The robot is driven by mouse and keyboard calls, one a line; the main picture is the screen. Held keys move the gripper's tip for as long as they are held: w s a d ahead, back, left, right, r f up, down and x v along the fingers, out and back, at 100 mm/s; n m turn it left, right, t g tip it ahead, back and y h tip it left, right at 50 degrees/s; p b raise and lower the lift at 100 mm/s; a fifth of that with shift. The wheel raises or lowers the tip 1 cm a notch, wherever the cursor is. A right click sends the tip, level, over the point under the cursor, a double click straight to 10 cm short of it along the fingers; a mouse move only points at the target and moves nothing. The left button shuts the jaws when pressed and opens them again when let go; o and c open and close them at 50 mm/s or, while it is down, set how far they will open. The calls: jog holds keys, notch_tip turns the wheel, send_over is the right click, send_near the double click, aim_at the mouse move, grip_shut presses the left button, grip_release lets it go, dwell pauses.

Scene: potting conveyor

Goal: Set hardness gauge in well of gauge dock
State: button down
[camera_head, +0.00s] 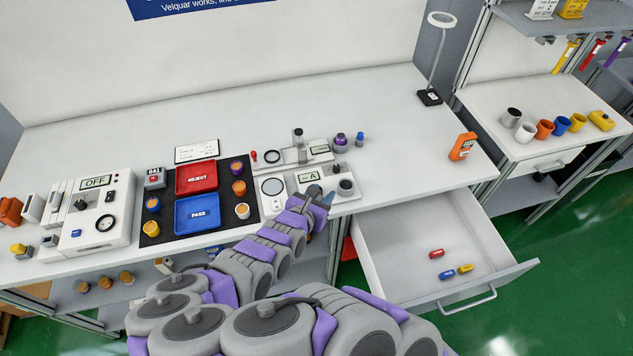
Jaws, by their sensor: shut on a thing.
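My gripper (322,197) is at the front edge of the bench, seen from behind and above. It is shut on what looks like the hardness gauge, which the jaws and my wrist mostly hide. A pale base with a panel marked "A" (308,177) lies right at the gripper and looks like the gauge dock. A dark round part with a light rim (345,187) is just right of the jaws. I cannot tell whether this is the well, or whether the held thing touches the dock.
Behind stand a second pale fixture (320,147), a purple-topped pot (340,141) and a small blue item (360,139). Left are red REJECT (197,165) and blue PASS (191,225) trays. An open drawer (404,216) juts out right. An orange device (462,147) stands beyond clear bench.

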jog(key=w+f, duration=0.1)
jog(key=w, duration=0.2)
jog(key=w+f+b, duration=0.1)
jog(key=w+f, duration=0.1)
jog(key=w, duration=0.2)
jog(key=w+a+f, duration=0.1)
jog(key=w, duration=0.2)
jog(key=shift+w+f, duration=0.3)
jog(key=shift+f, duration=0.05)
jog(key=shift+r, duration=0.1)
jog(key=c, duration=0.7)
grip_release()
jog(key=shift+a, duration=0.1)
jog(key=p+v, duration=0.2)
jog(key=v, duration=1)
